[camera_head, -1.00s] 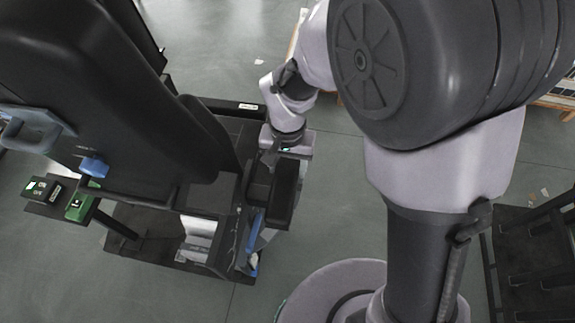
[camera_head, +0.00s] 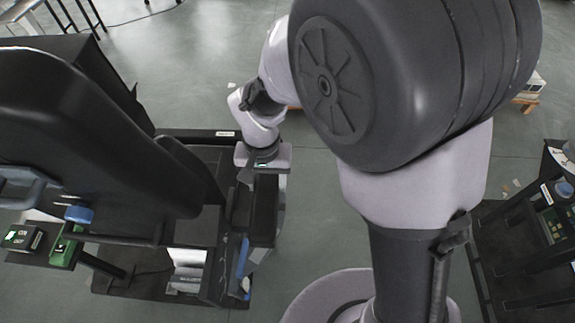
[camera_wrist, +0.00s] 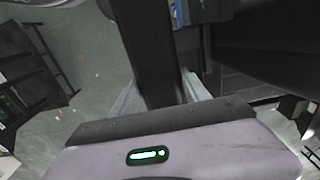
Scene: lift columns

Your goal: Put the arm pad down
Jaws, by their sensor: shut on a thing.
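The arm pad (camera_head: 264,212) is a dark, long padded block beside the seat of a large black chair (camera_head: 110,140), at its right side. My gripper (camera_head: 262,172) is at the far end of the pad, under the pale wrist. In the wrist view the pad (camera_wrist: 143,35) runs away as a dark bar between the two grey fingers of my gripper (camera_wrist: 160,95), which are shut on it. The pad's underside is hidden, so I cannot tell whether it touches the chair's side frame.
A blue part (camera_head: 243,258) is just left of the pad, low on the chair's side. A green box (camera_head: 65,246) sits on a small shelf at the left. A dark rack (camera_head: 525,245) stands at the far right. Bare grey floor (camera_head: 325,190) lies right of the pad.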

